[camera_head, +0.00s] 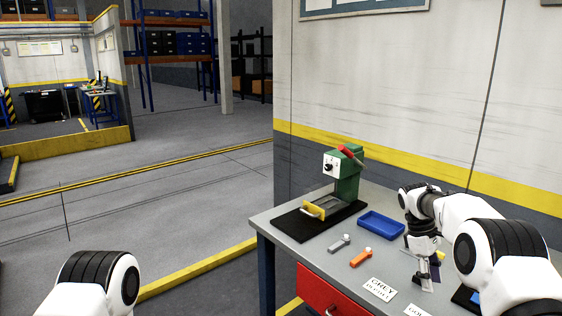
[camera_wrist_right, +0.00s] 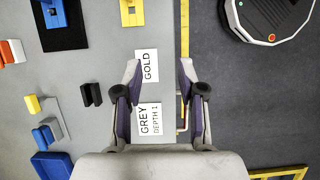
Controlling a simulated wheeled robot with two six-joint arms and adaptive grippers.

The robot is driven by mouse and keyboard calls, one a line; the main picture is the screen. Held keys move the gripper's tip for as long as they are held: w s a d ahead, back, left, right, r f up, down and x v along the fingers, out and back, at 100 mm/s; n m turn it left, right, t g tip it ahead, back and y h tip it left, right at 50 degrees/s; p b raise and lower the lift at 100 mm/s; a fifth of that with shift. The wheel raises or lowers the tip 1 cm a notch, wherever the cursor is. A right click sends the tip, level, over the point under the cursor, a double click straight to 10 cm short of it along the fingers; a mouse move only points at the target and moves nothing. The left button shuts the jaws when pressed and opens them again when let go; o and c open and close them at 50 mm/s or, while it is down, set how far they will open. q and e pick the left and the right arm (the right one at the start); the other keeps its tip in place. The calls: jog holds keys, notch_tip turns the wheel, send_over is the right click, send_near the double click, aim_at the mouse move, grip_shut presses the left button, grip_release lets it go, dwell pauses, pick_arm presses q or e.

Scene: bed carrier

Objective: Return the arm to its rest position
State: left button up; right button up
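My right arm reaches in from the right in the head view, with its gripper (camera_head: 426,282) pointing down over the grey table (camera_head: 290,236). In the right wrist view the two fingers of this gripper (camera_wrist_right: 160,78) stand apart with nothing held between them. Below them lie two white cards, one reading GOLD (camera_wrist_right: 148,65) and one reading GREY DEPTH 1 (camera_wrist_right: 149,119). The grey card also shows in the head view (camera_head: 379,289). Of my left arm only a rounded white and black link shows at the lower left; its gripper is out of view.
A green machine (camera_head: 346,178) with a red part stands on a black base at the table's back left. Beside it are a blue tray (camera_head: 380,225), a grey piece (camera_head: 340,243) and an orange-tipped piece (camera_head: 361,257). A wall (camera_head: 400,100) rises behind. Open floor lies left.

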jog(key=s+a+f+g+y, duration=0.1)
jog(key=s+a+f+g, duration=0.15)
jog(key=s+f, duration=0.85)
jog(key=s+a+f+g, duration=0.1)
jog(key=s+a+f, duration=0.3)
jog(key=s+f, duration=0.7)
jog(key=s+a+f+m+t+y, duration=0.1)
jog(key=s+a+f+m+t, duration=0.15)
jog(key=s, duration=0.85)
jog(key=s+a+f+m+t+y, duration=0.1)
jog(key=s+a+f+m, duration=0.2)
jog(key=s, duration=0.8)
jog(key=w+m+t, duration=0.2)
jog(key=w, duration=0.1)
jog(key=w+m+t, duration=0.1)
jog(key=shift+w+d+r+t, duration=0.3)
jog(key=shift+d+r, duration=0.05)
